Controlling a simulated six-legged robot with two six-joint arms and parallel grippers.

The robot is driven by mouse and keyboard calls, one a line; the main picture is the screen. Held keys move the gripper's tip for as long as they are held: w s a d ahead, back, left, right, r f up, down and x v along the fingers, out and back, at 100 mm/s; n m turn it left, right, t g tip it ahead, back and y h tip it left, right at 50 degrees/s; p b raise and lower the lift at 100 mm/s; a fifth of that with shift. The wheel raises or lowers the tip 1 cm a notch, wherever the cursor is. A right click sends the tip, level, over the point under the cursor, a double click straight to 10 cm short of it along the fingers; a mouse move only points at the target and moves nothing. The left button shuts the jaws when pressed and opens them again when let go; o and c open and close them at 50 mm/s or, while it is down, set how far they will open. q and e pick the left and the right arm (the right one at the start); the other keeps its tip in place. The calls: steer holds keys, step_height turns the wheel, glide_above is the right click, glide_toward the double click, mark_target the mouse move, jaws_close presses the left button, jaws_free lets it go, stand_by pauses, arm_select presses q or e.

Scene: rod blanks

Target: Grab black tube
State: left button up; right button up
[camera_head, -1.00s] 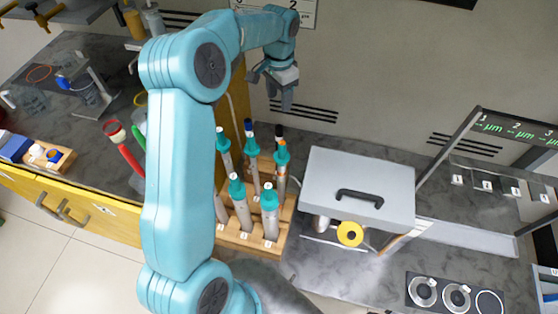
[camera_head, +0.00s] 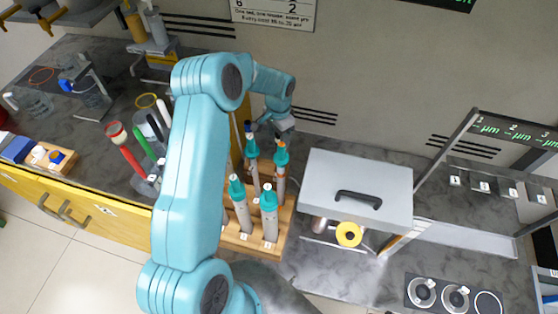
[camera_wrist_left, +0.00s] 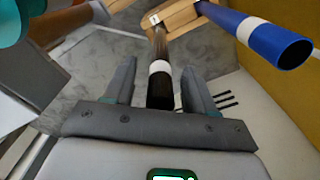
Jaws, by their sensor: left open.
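The black tube (camera_wrist_left: 160,88), with a white band and a grey shaft, stands in the wooden rack in the left wrist view. My left gripper (camera_wrist_left: 160,70) is open, with one finger on each side of the black tube's end. The picture does not show whether either finger touches it. In the head view the left gripper (camera_head: 277,128) is over the back of the rack and hides most of the black tube. A blue tube (camera_wrist_left: 268,38) stands close beside it; its dark blue top also shows in the head view (camera_head: 248,128). My right gripper is not in view.
The wooden rack (camera_head: 238,243) holds several grey tubes with teal collars (camera_head: 269,200). A grey box with a handle (camera_head: 370,170) stands just to the right. Red, green and other coloured rods (camera_head: 132,158) stand to the left. The wall is close behind.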

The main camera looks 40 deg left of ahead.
arm_select(q)
steer(key=shift+f, duration=0.15)
steer(key=shift+c, duration=0.4)
jaws_close()
